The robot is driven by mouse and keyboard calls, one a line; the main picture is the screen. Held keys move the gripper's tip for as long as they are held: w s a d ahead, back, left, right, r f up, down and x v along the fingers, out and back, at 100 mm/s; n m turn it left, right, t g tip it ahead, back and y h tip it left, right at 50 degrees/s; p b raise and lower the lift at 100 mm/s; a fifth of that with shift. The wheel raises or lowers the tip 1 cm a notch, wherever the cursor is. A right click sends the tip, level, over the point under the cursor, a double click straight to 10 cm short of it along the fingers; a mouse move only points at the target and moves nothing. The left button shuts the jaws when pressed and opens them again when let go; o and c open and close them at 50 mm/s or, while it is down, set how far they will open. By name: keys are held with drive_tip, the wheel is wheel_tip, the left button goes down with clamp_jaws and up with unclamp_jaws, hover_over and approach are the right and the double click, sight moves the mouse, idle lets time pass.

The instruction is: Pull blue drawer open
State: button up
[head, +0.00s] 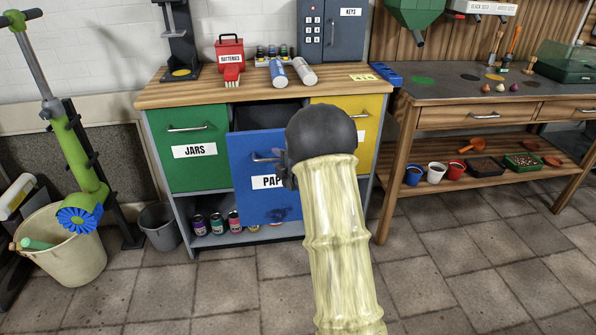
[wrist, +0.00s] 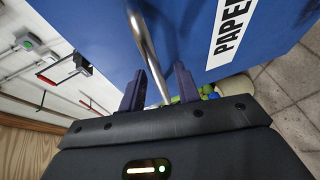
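The blue drawer (head: 258,190) with the label "PAPER" stands pulled out from the cabinet, in front of the green and yellow fronts. Its dark inside shows above the front. In the wrist view its blue face (wrist: 85,25) fills the top, with the silver handle (wrist: 145,45) running down between the fingers. My gripper (wrist: 160,70) is at this handle, its two fingers apart on either side of the bar. There is a visible gap between the bar and the right finger.
The green drawer (head: 188,170) labelled "JARS" and the yellow drawer (head: 366,122) flank the blue one and are shut. Several cans (head: 216,223) stand on the shelf below. A wooden bench (head: 460,105) is at the right, a beige bucket (head: 68,255) at the left. The floor in front is clear.

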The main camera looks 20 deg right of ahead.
drive_tip(key=p+v, duration=0.1)
drive_tip(key=v, duration=1.5)
drive_tip(key=shift+s, duration=0.25)
drive_tip(key=shift+d, duration=0.15)
drive_tip(key=s+a+f+m+g+h, duration=0.1)
drive_tip(key=s+a+f+m+g, duration=0.2)
drive_tip(key=s+a+m+g, duration=0.5)
drive_tip(key=s+a+f+m+g+h, duration=0.1)
drive_tip(key=s+a+f+m+g, duration=0.3)
drive_tip(key=s+a+m, duration=0.55)
wheel_tip(320, 180, up, 32)
drive_tip(key=s+d+m+g+p, duration=0.1)
drive_tip(key=p, duration=3)
drive_tip(key=shift+p, duration=0.4)
drive_tip(key=shift+d+r, duration=0.1)
